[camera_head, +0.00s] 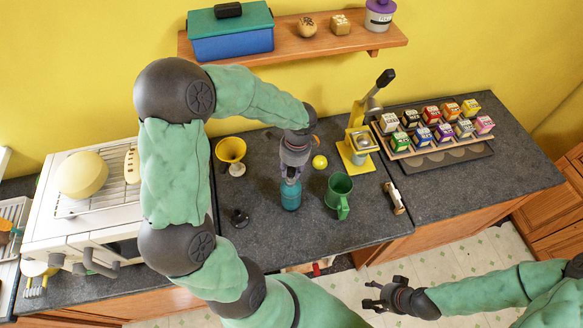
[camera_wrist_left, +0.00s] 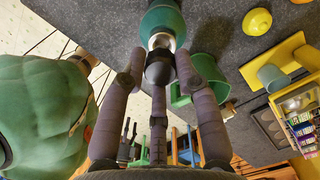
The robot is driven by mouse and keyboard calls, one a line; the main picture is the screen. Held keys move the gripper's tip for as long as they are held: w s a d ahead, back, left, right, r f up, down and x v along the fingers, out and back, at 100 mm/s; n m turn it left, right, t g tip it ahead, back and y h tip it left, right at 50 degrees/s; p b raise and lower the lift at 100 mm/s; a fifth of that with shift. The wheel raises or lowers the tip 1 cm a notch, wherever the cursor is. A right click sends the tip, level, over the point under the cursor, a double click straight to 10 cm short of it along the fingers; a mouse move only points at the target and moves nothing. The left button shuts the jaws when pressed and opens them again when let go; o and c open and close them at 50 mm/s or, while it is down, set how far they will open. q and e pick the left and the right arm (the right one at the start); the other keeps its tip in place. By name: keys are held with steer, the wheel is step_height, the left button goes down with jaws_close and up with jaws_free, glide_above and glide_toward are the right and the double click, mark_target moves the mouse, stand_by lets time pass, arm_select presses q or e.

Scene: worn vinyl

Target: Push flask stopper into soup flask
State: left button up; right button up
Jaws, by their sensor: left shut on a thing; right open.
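The soup flask (camera_head: 291,199) is a teal cylinder standing on the dark counter. It also shows in the left wrist view (camera_wrist_left: 162,20), with a pale neck facing my gripper. My left gripper (camera_head: 290,176) is directly above the flask, pointing down. Its fingers (camera_wrist_left: 158,75) are shut on a dark, rounded piece, the flask stopper (camera_wrist_left: 158,67). The stopper is lined up with the flask's neck and looks close to it or touching; how deep it sits is hidden. My right gripper (camera_head: 377,296) is open and empty, out over the floor in front of the counter.
A green mug (camera_head: 339,195) stands just right of the flask, with a yellow ball (camera_head: 320,162) behind it. A yellow funnel (camera_head: 231,152) and a small black object (camera_head: 239,218) are to the left. A yellow press (camera_head: 359,143) stands at back right. The front counter is clear.

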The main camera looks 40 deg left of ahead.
arm_select(q)
steer(key=shift+f+b, duration=1.15)
steer(key=shift+f, duration=0.35)
stand_by(0.3)
steer(key=o, duration=0.9)
steer(key=o, duration=0.3)
steer(key=shift+w+d+r+p, duration=0.1)
steer(key=shift+r+p, duration=0.85)
steer(key=shift+r, duration=0.2)
steer(key=shift+w+d+r+p, duration=0.1)
steer(key=shift+r+p, duration=0.8)
steer(key=shift+r, duration=0.25)
steer(key=r, duration=0.8)
steer(key=d+r, duration=0.1)
steer(key=r, duration=0.3)
steer(key=shift+w, duration=0.2)
